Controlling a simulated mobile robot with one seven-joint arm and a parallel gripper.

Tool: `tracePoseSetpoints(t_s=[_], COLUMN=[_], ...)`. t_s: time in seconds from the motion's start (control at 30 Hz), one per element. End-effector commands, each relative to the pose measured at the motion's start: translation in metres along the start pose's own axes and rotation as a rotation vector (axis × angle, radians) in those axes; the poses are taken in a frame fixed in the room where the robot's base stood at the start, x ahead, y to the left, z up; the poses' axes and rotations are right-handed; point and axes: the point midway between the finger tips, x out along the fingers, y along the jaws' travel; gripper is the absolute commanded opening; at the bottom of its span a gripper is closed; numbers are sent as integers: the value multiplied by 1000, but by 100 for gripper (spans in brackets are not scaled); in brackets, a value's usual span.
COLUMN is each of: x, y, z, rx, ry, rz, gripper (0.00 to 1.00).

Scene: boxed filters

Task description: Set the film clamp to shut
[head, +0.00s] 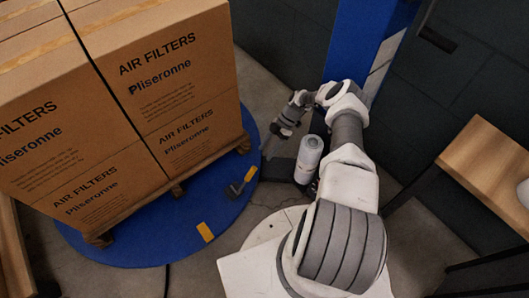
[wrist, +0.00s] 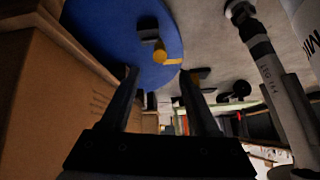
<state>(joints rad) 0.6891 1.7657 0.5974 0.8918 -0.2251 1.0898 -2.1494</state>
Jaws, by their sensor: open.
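A small dark grey part with a yellow-orange tip, which looks like the film clamp (head: 238,188), sits on the blue round turntable (head: 150,254) beside the pallet of boxes. In the wrist view it shows as a dark block with a yellow end (wrist: 160,56) on the blue disc, ahead of my fingers. I cannot tell for sure whether the clamp is open or shut. My gripper (head: 277,130) is beyond the turntable's right edge, apart from the clamp. In the wrist view my gripper (wrist: 160,82) has its two dark fingers spread with nothing held between them.
Large cartons marked AIR FILTERS (head: 165,75) stand on a wooden pallet (head: 177,188) on the turntable, close to my arm's left. A blue column (head: 355,45) rises behind my arm. A wooden table (head: 490,165) is at right.

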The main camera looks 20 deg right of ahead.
Motion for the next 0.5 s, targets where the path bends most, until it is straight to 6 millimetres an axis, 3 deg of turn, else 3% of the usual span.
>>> tracePoseSetpoints(t_s=[0.17, 0.37, 0.5], x=[0, 13, 38], y=[0, -3, -11], z=[0, -9, -24], rx=[0, -28, -100], ry=[0, -49, -170], rz=[0, -53, -163], gripper=[58, 22, 0])
